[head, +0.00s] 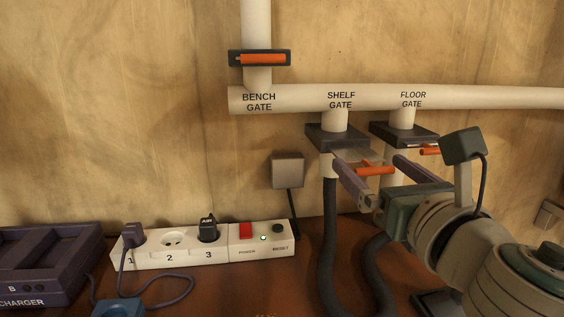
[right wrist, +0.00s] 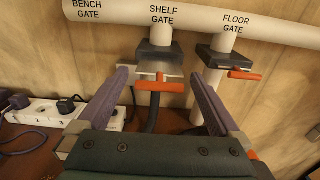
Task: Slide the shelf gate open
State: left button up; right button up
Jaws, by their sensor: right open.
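The shelf gate (head: 337,136) is a dark block on the middle branch of the white pipe, under the SHELF GATE label. Its orange handle (head: 375,169) stands out in front of the block, with a pale plate between them. In the right wrist view the handle (right wrist: 161,86) is a T shape. My right gripper (head: 368,163) is open, with its two purple-grey fingers on either side of the shelf handle in the picture. My left gripper is not in view.
The floor gate (head: 404,134) with its orange handle (head: 429,151) is close right of my right gripper. The bench gate (head: 260,58) is higher up left. Dark hoses (head: 329,240) hang below. A power strip (head: 190,247) and charger (head: 45,265) sit on the bench at left.

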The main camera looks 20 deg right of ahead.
jog(key=b+v, duration=0.2)
jog(key=v, duration=0.8)
dwell(0.3)
